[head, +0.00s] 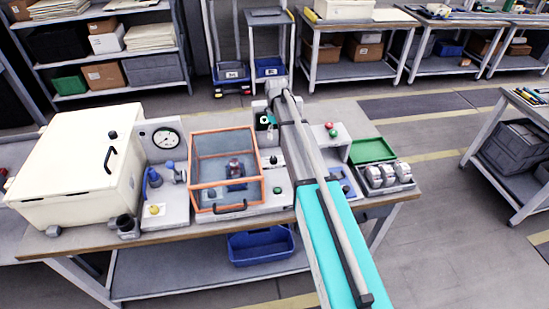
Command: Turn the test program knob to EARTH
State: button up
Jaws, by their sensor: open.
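A light grey test unit stands in the middle of the bench, partly behind my arm. A small black knob (273,159) sits on its panel right of the orange-framed cover, above a green button (277,190). The knob's markings and pointer are too small to read, so I cannot tell its setting or whether it is the test program knob. An upright panel (261,106) with a dark and teal detail stands behind it. My arm reaches over the unit from the lower right, its far end above this panel. My gripper cannot be made out.
An orange-framed clear cover (226,165) stands left of the knob. Further left are a round gauge (166,138) and a large cream box (75,165). A green tray (372,150) and grey rollers or switches (388,174) are at right. A blue bin (261,246) sits below.

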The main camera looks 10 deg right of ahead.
aim_at(274, 158)
jog(key=shift+f, duration=0.2)
jog(key=f+b, duration=1.3)
jog(key=shift+s+a+f+b, duration=0.2)
jog(key=shift+s+b, duration=0.05)
jog(key=shift+b, duration=0.1)
dwell(0.5)
dwell(0.3)
grip_shut()
